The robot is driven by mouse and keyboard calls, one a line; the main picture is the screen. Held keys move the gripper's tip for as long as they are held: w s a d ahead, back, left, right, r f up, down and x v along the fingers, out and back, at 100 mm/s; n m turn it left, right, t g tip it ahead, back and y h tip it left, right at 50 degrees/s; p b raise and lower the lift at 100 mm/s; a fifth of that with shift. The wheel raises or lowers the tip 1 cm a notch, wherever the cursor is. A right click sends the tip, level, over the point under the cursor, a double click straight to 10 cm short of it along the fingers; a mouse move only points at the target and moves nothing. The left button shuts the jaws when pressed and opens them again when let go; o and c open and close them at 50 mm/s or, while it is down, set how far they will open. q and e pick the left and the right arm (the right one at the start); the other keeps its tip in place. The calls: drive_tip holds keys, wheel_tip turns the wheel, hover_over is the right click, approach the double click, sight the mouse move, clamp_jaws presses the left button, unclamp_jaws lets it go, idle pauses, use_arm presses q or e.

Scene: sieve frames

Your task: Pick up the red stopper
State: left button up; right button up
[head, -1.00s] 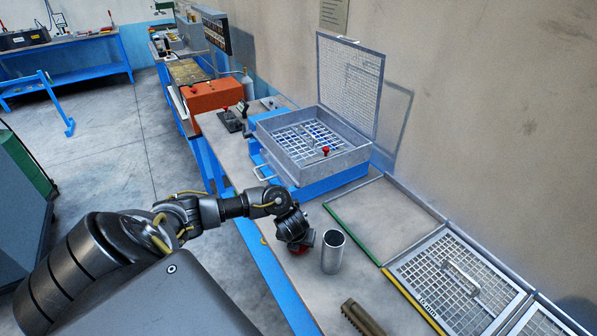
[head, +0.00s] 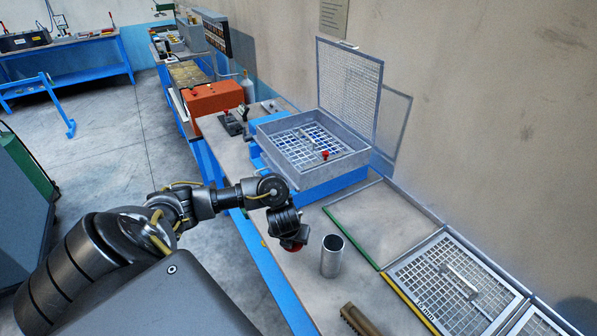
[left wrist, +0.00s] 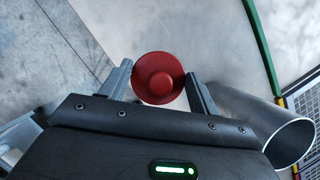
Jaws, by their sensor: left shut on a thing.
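I cannot tell from these frames how far the stopper is above the bench. My right gripper is not in view.
A grey metal cylinder (head: 332,256) stands upright just right of my left gripper; it also shows in the wrist view (left wrist: 288,140). A sieve box (head: 345,165) with an open mesh lid is behind. Framed mesh sieves (head: 425,300) lie to the right. A brown block (head: 358,320) lies in front.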

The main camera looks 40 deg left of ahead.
use_arm(q)
drive_tip(key=s+r, duration=0.2)
drive_tip(key=s+r+p, duration=0.1)
drive_tip(key=r, duration=0.1)
drive_tip(key=shift+a, duration=0.3)
drive_tip(key=s+r, duration=0.3)
drive_tip(key=s, duration=0.5)
drive_tip(key=shift+s+a, duration=0.3)
drive_tip(key=shift+a, duration=0.05)
drive_tip(key=shift+d, duration=0.1)
